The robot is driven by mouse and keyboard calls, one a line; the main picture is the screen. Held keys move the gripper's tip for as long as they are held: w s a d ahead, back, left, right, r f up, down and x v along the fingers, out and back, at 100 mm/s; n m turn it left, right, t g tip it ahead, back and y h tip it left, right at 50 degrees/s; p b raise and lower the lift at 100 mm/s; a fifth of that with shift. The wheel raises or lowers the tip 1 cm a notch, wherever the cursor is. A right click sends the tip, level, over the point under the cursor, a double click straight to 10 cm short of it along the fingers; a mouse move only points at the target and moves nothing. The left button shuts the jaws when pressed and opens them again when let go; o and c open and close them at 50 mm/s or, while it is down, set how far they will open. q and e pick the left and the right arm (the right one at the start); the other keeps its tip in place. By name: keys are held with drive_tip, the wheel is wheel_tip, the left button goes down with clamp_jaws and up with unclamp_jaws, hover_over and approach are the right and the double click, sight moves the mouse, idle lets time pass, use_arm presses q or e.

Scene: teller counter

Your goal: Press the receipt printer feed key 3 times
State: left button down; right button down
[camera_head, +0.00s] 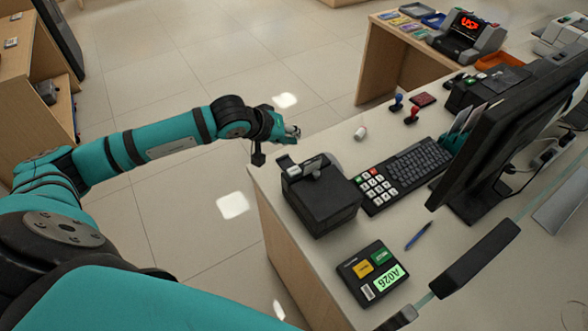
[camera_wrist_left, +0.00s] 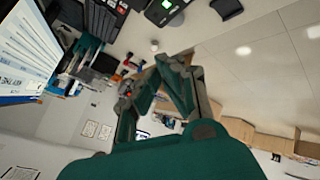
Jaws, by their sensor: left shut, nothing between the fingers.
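The receipt printer (camera_head: 322,205) is a black box near the left edge of the counter, with paper at its top slot. I cannot make out its feed key clearly at this size. My left gripper (camera_head: 292,131) is shut and empty. In the head view it appears above and slightly left of the printer, apart from it, past the counter's left edge. In the left wrist view its teal and dark fingers show in the middle, with nothing between them. My right gripper is in neither view.
Right of the printer are a keypad (camera_head: 377,191) and keyboard (camera_head: 415,165). A ticket caller with green display (camera_head: 388,279) and blue pen (camera_head: 418,236) lie in front. A large monitor (camera_head: 510,130) stands at right. A small white cylinder (camera_head: 360,133) and stamps (camera_head: 411,115) sit behind.

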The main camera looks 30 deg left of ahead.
use_arm(q)
drive_tip(key=shift+f, duration=0.15)
drive_tip(key=b, duration=0.2)
hover_over(292, 168)
wheel_tip(292, 168, down, 6)
drive_tip(key=shift+r, duration=0.15)
wheel_tip(292, 168, down, 2)
drive_tip(key=shift+f+b, duration=0.2)
drive_tip(key=shift+b, duration=0.85)
drive_tip(key=shift+f+b, duration=0.3)
drive_tip(key=shift+b, duration=0.05)
drive_tip(key=shift+r, duration=0.1)
